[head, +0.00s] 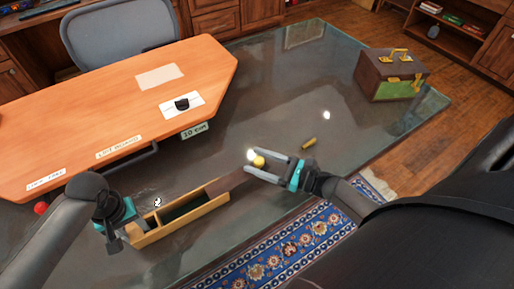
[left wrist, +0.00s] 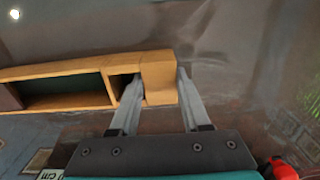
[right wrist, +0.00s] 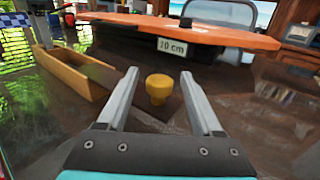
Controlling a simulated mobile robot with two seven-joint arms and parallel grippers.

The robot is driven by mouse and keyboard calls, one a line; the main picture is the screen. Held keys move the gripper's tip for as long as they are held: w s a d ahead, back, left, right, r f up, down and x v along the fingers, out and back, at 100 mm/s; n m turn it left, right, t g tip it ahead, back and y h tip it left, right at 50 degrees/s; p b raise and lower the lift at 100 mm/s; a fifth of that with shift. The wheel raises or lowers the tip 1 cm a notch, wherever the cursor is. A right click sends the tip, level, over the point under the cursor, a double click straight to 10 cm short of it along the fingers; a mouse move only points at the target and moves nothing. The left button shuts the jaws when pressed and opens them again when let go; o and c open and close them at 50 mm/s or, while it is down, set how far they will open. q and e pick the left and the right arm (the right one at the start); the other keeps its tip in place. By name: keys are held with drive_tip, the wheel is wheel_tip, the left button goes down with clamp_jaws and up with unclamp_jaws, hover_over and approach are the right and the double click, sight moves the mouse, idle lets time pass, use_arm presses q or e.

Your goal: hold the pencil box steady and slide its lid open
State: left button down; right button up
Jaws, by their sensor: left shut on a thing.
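The pencil box (head: 180,222) is a long light-wood tray with a dark green interior, lying on the glass surface. Its dark brown lid (head: 230,181) sticks out past the box's right end, and much of the interior is uncovered. A yellow knob (head: 258,162) stands at the lid's far end. My left gripper (head: 133,226) is shut on the box's left end block, which shows between its fingers in the left wrist view (left wrist: 158,78). My right gripper (right wrist: 158,85) is open, with its fingers either side of the knob (right wrist: 158,90) and gaps on both sides.
An orange wooden board (head: 120,105) with labels and a "10 cm" tag (head: 195,130) lies behind the box. A small yellow piece (head: 309,143) lies right of my right gripper. A brown and green case (head: 392,77) stands at the back right. The glass between is clear.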

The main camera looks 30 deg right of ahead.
drive_tip(key=v, duration=1.2)
use_arm(q)
drive_tip(key=shift+c, duration=1.4)
unclamp_jaws()
drive_tip(key=shift+r, duration=0.1)
